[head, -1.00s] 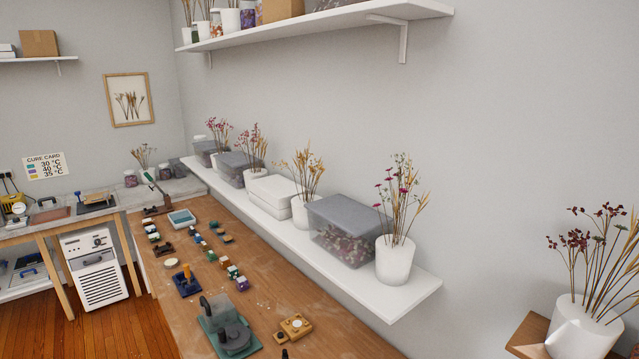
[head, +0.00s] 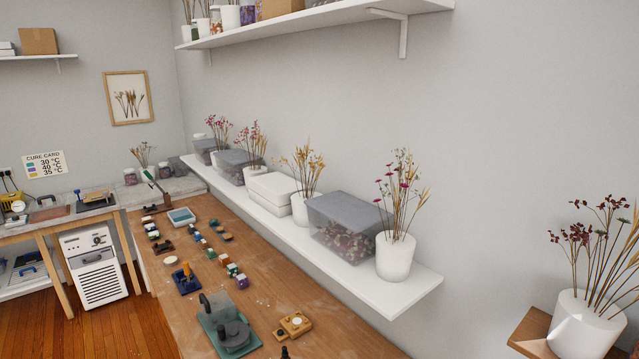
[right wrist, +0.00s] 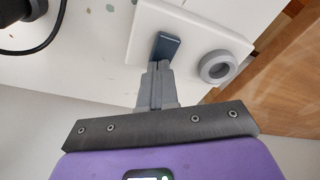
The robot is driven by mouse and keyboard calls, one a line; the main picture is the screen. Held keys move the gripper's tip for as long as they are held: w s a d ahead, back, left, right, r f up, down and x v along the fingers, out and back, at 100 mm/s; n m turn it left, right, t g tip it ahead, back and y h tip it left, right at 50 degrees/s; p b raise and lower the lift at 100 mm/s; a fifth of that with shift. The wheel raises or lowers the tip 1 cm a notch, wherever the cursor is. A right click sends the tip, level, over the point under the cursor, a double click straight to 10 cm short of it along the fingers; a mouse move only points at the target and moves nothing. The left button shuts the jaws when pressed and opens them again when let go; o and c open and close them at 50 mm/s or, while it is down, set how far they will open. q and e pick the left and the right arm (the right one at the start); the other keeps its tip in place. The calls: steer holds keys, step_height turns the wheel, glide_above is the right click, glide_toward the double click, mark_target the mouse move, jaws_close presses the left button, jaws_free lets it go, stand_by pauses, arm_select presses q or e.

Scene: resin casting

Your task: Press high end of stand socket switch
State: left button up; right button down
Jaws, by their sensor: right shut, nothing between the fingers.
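In the right wrist view, a dark blue rocker switch (right wrist: 166,46) sits on a white socket plate (right wrist: 188,24), beside a round grey socket ring (right wrist: 217,67). My right gripper (right wrist: 159,68) is shut and empty. Its fingertips are at the near end of the switch and cover part of that end. I cannot tell whether they touch it or which end of the switch stands high. Neither gripper shows in the head view, and I cannot pick out this switch there.
A black round object with a cable (right wrist: 22,28) lies at the upper left of the right wrist view. A brown wooden surface (right wrist: 287,75) is at its right. The head view shows a wooden bench (head: 270,281) with several small items and a white wall shelf (head: 415,289).

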steer(key=shift+f, duration=0.25)
step_height(320, 180, up, 7)
steer(key=p, duration=0.3)
stand_by(0.5)
steer(key=shift+a, duration=0.1)
